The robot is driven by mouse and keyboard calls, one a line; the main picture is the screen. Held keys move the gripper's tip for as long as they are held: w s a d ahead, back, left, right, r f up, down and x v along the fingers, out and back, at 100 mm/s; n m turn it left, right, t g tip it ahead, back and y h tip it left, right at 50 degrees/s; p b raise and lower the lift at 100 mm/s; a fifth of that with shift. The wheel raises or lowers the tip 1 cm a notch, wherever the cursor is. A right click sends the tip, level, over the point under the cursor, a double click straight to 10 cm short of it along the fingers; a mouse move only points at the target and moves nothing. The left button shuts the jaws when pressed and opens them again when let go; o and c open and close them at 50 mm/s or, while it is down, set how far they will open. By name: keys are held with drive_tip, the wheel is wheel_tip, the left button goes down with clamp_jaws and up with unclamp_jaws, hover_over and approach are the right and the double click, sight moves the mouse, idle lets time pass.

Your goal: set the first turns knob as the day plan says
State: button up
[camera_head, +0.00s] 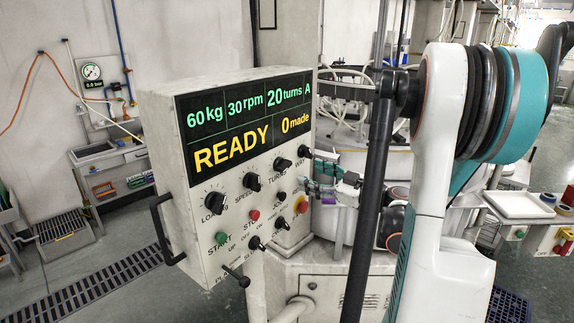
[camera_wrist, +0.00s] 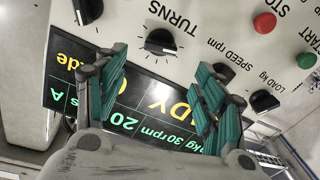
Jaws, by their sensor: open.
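The control panel (camera_head: 160,140) faces my arm. Its display (camera_head: 245,119) reads 60 kg, 30 rpm, 20 turns, A, READY and 0 made. The black TURNS knob (camera_head: 282,164) sits below the display, between the SPEED knob (camera_head: 252,181) and the WAY knob (camera_head: 304,151). In the wrist view, the TURNS knob (camera_wrist: 160,41) lies beyond and roughly between my fingertips, apart from them. My gripper (camera_wrist: 162,59) is open and empty, with teal pads; in the head view, my gripper (camera_head: 315,188) is at the panel's right side. No day plan is readable.
A black side handle (camera_head: 162,230) and a lever (camera_head: 237,277) stick out.

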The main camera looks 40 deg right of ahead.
sight(288, 167)
drive_tip(key=w, duration=0.3)
drive_tip(key=w+a, duration=0.1)
drive_tip(key=w, duration=0.6)
drive_tip(key=shift+w+a+p, duration=0.2)
drive_tip(key=shift+a+p, duration=0.2)
drive_tip(key=shift+c, duration=0.5)
drive_tip(key=c, duration=1)
